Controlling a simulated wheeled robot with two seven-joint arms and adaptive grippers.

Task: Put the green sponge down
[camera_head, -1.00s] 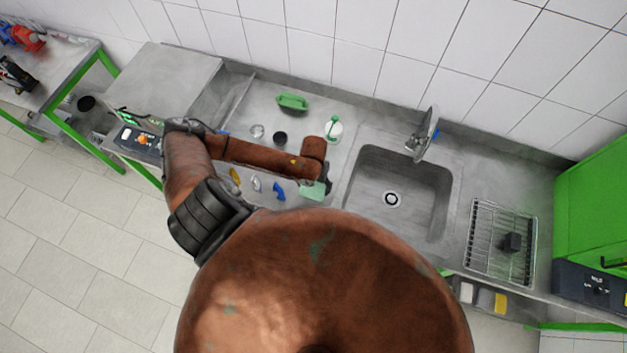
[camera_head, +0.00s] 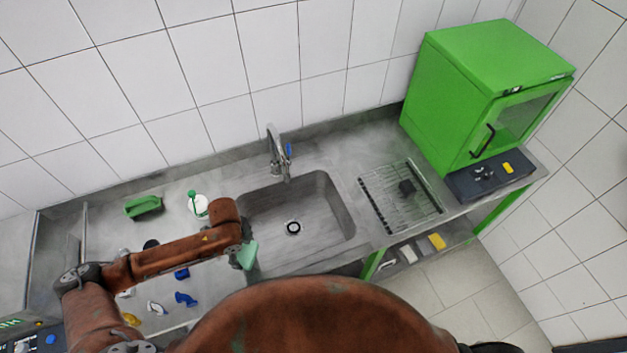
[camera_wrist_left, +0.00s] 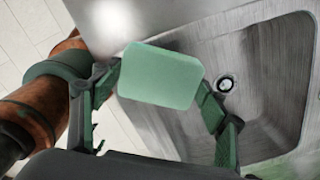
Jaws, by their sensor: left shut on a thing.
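The light green sponge (camera_wrist_left: 160,77) is held between the two fingers of my left gripper (camera_wrist_left: 160,85) in the left wrist view. In the head view the sponge (camera_head: 247,254) shows at the left front edge of the sink, with my left gripper (camera_head: 240,247) mostly hidden behind my own arm. The gripper is shut on the sponge. The wrist view shows the sink basin (camera_wrist_left: 270,70) below and to the right of it. My right gripper is not in view.
The sink (camera_head: 310,205) has a faucet (camera_head: 277,155) behind it. A wire rack (camera_head: 385,205) with a dark block lies to its right, before a green cabinet (camera_head: 470,95). A green-capped bottle (camera_head: 199,206), a green brush-like item (camera_head: 143,206) and small blue parts (camera_head: 185,299) stand left.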

